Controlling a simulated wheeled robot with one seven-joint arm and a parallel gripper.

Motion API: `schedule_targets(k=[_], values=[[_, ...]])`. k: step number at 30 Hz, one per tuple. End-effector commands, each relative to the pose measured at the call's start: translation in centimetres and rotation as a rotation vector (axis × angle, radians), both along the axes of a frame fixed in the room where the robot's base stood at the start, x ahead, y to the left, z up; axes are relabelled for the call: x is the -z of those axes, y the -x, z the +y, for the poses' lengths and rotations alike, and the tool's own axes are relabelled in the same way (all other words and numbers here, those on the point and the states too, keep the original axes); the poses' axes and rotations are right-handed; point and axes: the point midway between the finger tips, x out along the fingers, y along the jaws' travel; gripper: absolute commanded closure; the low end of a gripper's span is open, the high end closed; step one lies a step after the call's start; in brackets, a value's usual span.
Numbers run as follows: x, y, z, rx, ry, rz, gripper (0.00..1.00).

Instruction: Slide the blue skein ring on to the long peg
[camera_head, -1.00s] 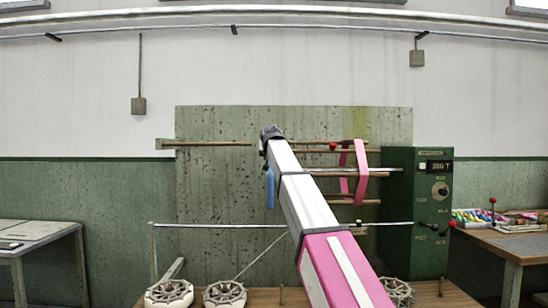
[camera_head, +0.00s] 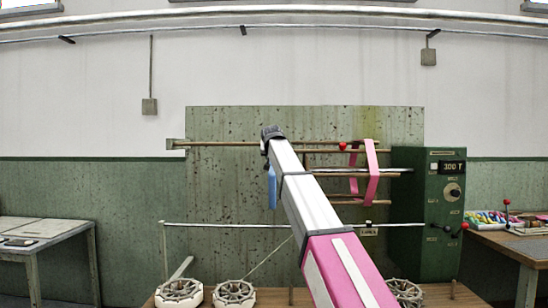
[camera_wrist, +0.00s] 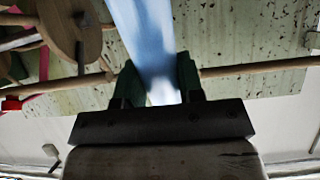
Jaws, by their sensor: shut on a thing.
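My gripper (camera_head: 270,136) is shut on the blue skein ring (camera_head: 271,188), which hangs below it in the head view. In the wrist view, the pale blue band (camera_wrist: 150,45) sits between the dark fingers (camera_wrist: 158,88) and runs to the top edge. The long brown peg (camera_head: 222,143) reaches from a bracket at the left to beside my gripper. In the wrist view, a brown rod (camera_wrist: 260,68) runs right from behind the fingers. Fingers and band hide its end; I cannot tell whether the ring is around it.
A pink ring (camera_head: 371,170) hangs on rods right of my arm. A red knob (camera_head: 343,146) is near it. A green control box (camera_head: 440,215) stands further right. A thin metal bar (camera_head: 230,225) crosses below. White reels (camera_head: 233,293) are on the bench.

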Motion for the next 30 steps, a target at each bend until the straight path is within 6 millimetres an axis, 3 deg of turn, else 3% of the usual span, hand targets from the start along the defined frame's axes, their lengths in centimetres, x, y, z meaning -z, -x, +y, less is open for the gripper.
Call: schedule_targets(k=[30], values=[[-0.6, -0.1, 6.0, 0.0, 0.0, -0.001, 0.95]])
